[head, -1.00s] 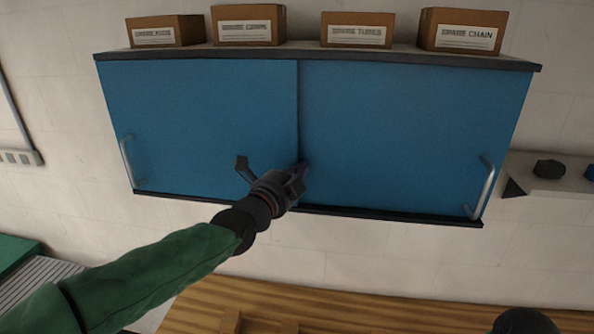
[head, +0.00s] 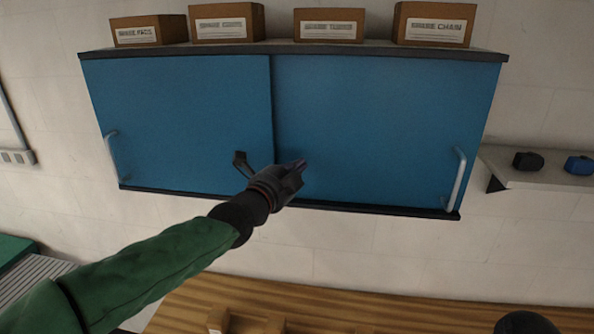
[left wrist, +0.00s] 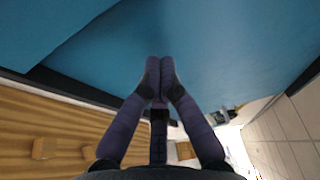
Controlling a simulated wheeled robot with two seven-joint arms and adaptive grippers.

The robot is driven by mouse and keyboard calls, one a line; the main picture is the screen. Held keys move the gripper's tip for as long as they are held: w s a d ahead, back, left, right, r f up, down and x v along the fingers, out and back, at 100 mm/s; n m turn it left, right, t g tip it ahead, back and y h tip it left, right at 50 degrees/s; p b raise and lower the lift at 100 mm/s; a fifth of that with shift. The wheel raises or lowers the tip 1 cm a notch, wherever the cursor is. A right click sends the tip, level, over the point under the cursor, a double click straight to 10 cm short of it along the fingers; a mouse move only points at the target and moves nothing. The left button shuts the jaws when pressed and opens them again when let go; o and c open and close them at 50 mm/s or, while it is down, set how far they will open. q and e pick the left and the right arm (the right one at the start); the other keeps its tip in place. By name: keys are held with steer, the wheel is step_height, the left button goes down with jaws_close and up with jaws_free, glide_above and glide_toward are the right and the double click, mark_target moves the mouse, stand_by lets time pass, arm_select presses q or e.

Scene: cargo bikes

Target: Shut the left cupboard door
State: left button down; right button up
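The blue left cupboard door (head: 180,120) covers the left half of the wall cupboard, with a metal handle (head: 111,155) at its left end. Its right edge meets the blue right door (head: 380,120), and no dark gap shows between them. My left gripper (head: 298,165) is in front of the lower right door, just right of the seam. In the left wrist view its two fingers (left wrist: 160,72) are together and empty, pointing at the blue panel; I cannot tell whether they touch it.
Several labelled boxes, such as the spare chain box (head: 434,24), stand on the cupboard top. A shelf (head: 540,172) with small dark and blue items is at the right. A wooden bench (head: 390,318) lies below; the wall between is clear.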

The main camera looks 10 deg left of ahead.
arm_select(q)
steer(key=a+b+v, duration=0.2)
steer(key=v, duration=0.8)
steer(key=w+d+f+n+g+y, duration=0.1)
steer(key=w+f+n+g, duration=0.15)
steer(key=f, duration=0.85)
steer(key=w+d+f+n+g, duration=0.1)
steer(key=w+f+n+g, duration=0.2)
steer(key=f, duration=0.8)
step_height(320, 180, down, 23)
steer(key=s+n+g+y, duration=0.1)
steer(key=s+n+g, duration=0.1)
steer(key=n+g, duration=0.35)
steer(key=s+f+n+g, duration=0.2)
steer(key=s+f+n, duration=0.75)
steer(key=f, duration=0.65)
steer(key=s+d+f+n+g, duration=0.1)
steer(key=s+f+n+g, duration=0.1)
steer(key=s+f, duration=0.5)
steer(key=s+d+f+n+g, duration=0.2)
steer(key=s+f+n, duration=0.15)
steer(key=s, duration=0.75)
step_height(320, 180, down, 21)
steer(key=w+d+m+b, duration=0.1)
steer(key=w+m+b, duration=0.1)
steer(key=b, duration=2)
steer(key=shift+h, duration=0.4)
arm_select(e)
step_height(320, 180, down, 24)
steer(key=a, duration=0.1)
